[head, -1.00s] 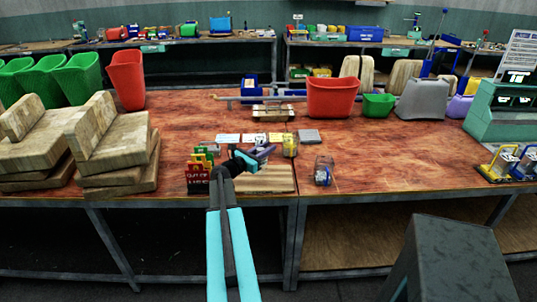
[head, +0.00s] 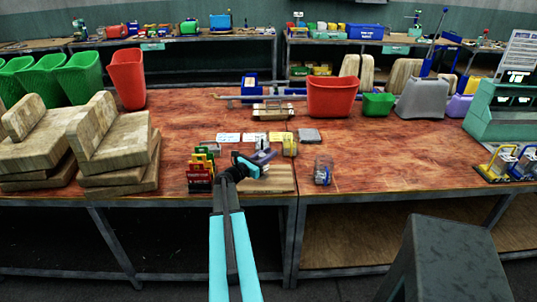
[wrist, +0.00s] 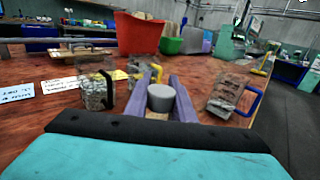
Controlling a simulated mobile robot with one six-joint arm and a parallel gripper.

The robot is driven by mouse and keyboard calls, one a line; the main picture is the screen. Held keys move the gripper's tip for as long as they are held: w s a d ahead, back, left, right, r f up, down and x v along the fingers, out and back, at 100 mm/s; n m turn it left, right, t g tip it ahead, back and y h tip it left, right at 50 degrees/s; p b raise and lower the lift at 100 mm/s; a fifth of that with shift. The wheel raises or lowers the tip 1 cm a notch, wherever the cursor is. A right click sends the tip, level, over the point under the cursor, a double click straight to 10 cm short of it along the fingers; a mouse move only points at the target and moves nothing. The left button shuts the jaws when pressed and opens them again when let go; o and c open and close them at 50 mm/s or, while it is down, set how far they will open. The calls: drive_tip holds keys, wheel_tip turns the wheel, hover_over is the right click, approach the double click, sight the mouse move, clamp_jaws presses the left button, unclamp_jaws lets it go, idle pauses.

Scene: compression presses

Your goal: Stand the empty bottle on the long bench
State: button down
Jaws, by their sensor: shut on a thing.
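My gripper (head: 265,156) is over the front of the long wooden-topped bench (head: 230,112), near the upright tags. In the wrist view its two purple fingers (wrist: 161,95) are shut on a grey, round-topped thing, which seems to be the bottle (wrist: 161,98). Only its top shows clearly; its lower part is hidden, and I cannot tell whether it touches the bench. In the wrist view a clear jug with a dark handle and grey contents (wrist: 94,92) stands at left. A yellow-handled jug (wrist: 143,70) is behind the fingers, and a blue-handled clear jug (wrist: 230,98) is at right.
Red and yellow tags (head: 199,172) stand left of my gripper. A pale board (head: 272,180) lies at the front edge. Several cards (head: 254,138) lie behind. A red bin (head: 333,97) stands farther back, wooden blocks (head: 120,150) at left. The bench right of the jugs is fairly clear.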

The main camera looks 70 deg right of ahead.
drive_tip(key=shift+f, duration=0.15)
drive_tip(key=c, duration=1.5)
unclamp_jaws()
drive_tip(key=shift+r, duration=0.2)
drive_tip(key=b+v, duration=0.3)
drive_tip(key=v, duration=0.9)
